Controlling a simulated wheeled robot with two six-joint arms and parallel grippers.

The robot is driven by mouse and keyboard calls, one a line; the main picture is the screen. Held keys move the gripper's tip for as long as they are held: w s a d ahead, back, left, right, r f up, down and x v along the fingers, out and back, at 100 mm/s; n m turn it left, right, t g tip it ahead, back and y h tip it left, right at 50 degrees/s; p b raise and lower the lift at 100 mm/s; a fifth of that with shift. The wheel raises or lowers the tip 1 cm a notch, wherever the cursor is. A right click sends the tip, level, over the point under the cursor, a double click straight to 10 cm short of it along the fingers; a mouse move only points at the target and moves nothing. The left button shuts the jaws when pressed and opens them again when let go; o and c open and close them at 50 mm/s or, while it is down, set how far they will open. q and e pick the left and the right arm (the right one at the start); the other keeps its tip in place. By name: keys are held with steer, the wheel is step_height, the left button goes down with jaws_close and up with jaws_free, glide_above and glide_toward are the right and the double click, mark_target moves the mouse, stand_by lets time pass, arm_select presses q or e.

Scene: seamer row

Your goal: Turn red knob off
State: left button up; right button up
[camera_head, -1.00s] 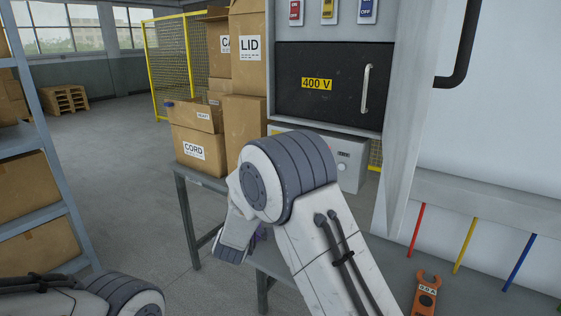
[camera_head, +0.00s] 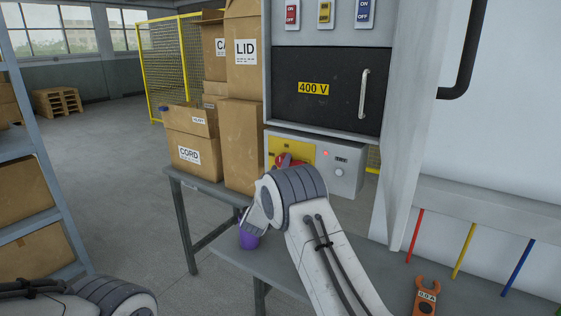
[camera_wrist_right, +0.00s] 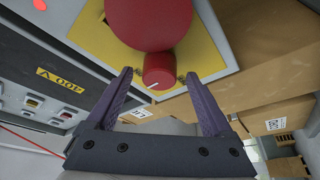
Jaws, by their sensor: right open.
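The red knob (camera_wrist_right: 158,70) is a small red cylinder with a white line on its face. It sits beside a larger round red part (camera_wrist_right: 150,18) on a yellow plate (camera_wrist_right: 205,55). In the head view, red parts (camera_head: 289,160) show on the yellow plate (camera_head: 300,150), partly hidden by my right arm. My right gripper (camera_wrist_right: 158,77) is open in the right wrist view, a finger on each side of the knob. I cannot tell whether the fingers touch it. My left gripper is not in view; only its arm shows at the lower left.
A grey control box (camera_head: 345,180) with a lit red lamp (camera_head: 326,153) stands under the black 400 V door (camera_head: 325,110). Cardboard boxes (camera_head: 240,145) stand to its left.

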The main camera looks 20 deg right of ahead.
steer(key=shift+x, duration=0.9)
jaws_close()
steer(key=shift+r, duration=0.1)
